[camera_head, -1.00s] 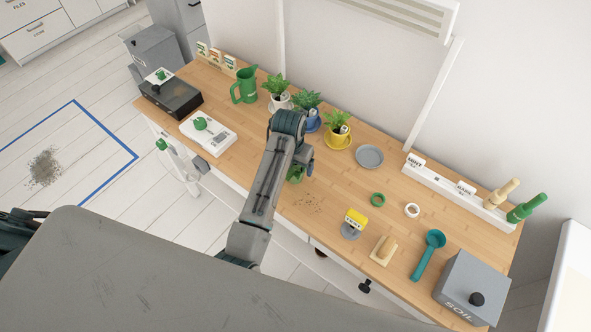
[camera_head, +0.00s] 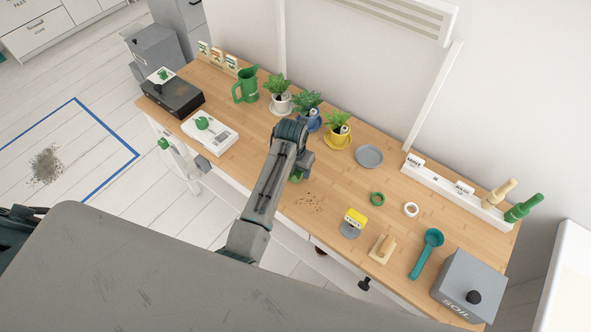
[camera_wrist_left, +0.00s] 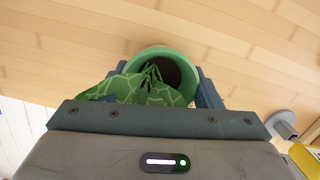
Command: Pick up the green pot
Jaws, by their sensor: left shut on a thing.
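The green pot (camera_wrist_left: 160,51) shows in the left wrist view with its round rim toward the camera and a dark inside. A green leafy shape with pale veins (camera_wrist_left: 150,90) covers its near side. The dark fingers of my left gripper (camera_wrist_left: 160,74) lie on both sides of the pot and are shut on it. In the head view only a small part of the green pot (camera_head: 297,178) shows below my left gripper (camera_head: 304,170); my arm hides the rest. I cannot tell whether the pot touches the desk. My right gripper is not in view.
Three potted plants on saucers (camera_head: 340,141) and a green jug (camera_head: 246,86) stand behind my left arm. To the right are an empty grey saucer (camera_head: 369,155), a yellow-topped item (camera_head: 355,217), a teal scoop (camera_head: 428,252) and a grey soil box (camera_head: 468,285). Spilled soil (camera_head: 310,201) lies near the gripper.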

